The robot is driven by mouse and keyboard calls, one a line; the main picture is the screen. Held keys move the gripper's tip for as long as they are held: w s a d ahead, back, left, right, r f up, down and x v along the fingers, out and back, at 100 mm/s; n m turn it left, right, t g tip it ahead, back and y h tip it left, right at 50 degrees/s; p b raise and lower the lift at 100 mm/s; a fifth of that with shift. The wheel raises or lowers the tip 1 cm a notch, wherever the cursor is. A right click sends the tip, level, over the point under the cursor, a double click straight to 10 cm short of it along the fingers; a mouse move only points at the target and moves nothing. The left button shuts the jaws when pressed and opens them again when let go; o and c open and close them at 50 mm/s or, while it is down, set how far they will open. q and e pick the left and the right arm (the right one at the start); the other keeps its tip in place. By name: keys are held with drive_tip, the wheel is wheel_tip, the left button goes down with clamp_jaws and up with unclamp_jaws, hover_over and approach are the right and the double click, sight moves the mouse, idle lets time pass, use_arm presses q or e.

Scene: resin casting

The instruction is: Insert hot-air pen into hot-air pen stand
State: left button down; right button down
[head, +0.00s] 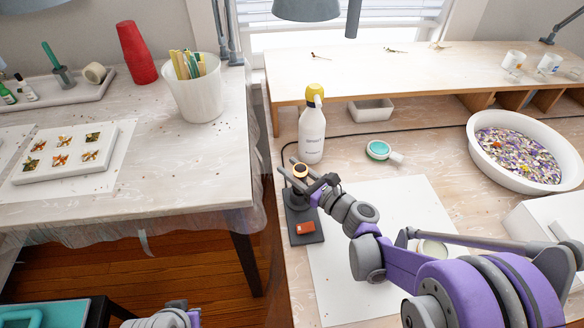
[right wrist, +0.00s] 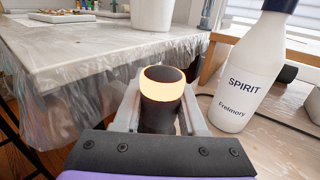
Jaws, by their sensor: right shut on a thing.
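The hot-air pen is dark with a glowing cream-orange band (head: 300,171); in the right wrist view the pen (right wrist: 162,98) stands upright between the two fingers. My right gripper (head: 299,174) is shut on it. The hot-air pen stand (head: 306,236) is a black base with a red-orange patch, on the right table directly below the gripper. The pen's lower end is hidden, so I cannot tell whether it is inside the stand. Only a grey and purple piece of my left arm shows at the bottom of the head view; its fingers are out of view.
A white spirit bottle (head: 312,135) with a yellow cap stands just behind the gripper. A white sheet (head: 335,272) lies right of the stand. A bowl of colourful bits (head: 477,158) is at the right. The left table's edge (head: 225,207) is close on the left, across a gap.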

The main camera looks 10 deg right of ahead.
drive_tip(key=shift+f, duration=0.25)
drive_tip(key=shift+c, duration=1.9)
unclamp_jaws()
drive_tip(key=v, duration=1)
drive_tip(key=shift+s+d, duration=0.2)
drive_tip(key=shift+s, duration=0.15)
drive_tip(key=shift+s, duration=0.1)
